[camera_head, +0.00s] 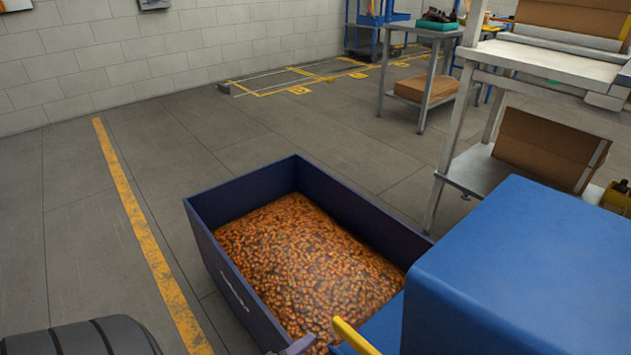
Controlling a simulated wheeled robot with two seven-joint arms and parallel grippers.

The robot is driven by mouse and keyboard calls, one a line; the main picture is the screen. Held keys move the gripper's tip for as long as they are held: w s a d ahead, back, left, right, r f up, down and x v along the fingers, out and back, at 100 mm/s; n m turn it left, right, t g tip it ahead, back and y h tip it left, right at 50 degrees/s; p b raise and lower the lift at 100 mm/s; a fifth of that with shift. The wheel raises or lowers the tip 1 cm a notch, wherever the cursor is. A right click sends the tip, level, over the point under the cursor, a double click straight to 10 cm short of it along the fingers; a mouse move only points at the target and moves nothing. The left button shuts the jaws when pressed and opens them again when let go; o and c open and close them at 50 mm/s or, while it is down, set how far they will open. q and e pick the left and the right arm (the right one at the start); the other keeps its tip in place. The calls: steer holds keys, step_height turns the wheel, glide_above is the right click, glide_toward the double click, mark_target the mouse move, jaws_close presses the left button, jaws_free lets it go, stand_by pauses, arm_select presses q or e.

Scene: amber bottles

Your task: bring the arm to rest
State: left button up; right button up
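Neither of my grippers can be made out in the head view. A dark blue bin (228,278) stands on the floor in the middle, filled with many small amber bottles (300,262). A black ribbed shape (80,340) is cut off at the bottom left; I cannot tell what it is. A yellow bar (354,338) and a small purple-grey piece (299,346) show at the bottom edge by the bin's near end; what they belong to is out of frame.
A large blue box (530,275) fills the lower right. Behind it stands a metal workbench (545,62) with cardboard on its lower shelf. A smaller table (437,31) is farther back. A yellow floor line (150,245) runs left of the bin; the left floor is clear.

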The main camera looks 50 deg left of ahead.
steer(key=shift+d, duration=0.1)
arm_select(q)
steer(key=s+f+m+g+y+p, duration=0.1)
steer(key=s+f+m+g+p, duration=0.7)
steer(key=s+f+m+g, duration=0.35)
steer(key=s+d+f+m+g+y+p, duration=0.1)
steer(key=s+m+g, duration=0.6)
steer(key=s, duration=1)
steer(key=d+f+m+p, duration=0.1)
steer(key=m, duration=0.2)
steer(key=shift+s+d+f, duration=0.2)
steer(key=shift+s+f, duration=0.2)
arm_select(e)
step_height(320, 180, up, 10)
steer(key=w+t, duration=0.1)
steer(key=w, duration=0.1)
steer(key=shift+a, duration=0.25)
arm_select(q)
steer(key=shift+m, duration=0.25)
arm_select(e)
steer(key=shift+w+a+f, duration=0.1)
steer(key=shift+w+f, duration=0.05)
steer(key=shift+w, duration=0.5)
steer(key=shift+s, duration=0.15)
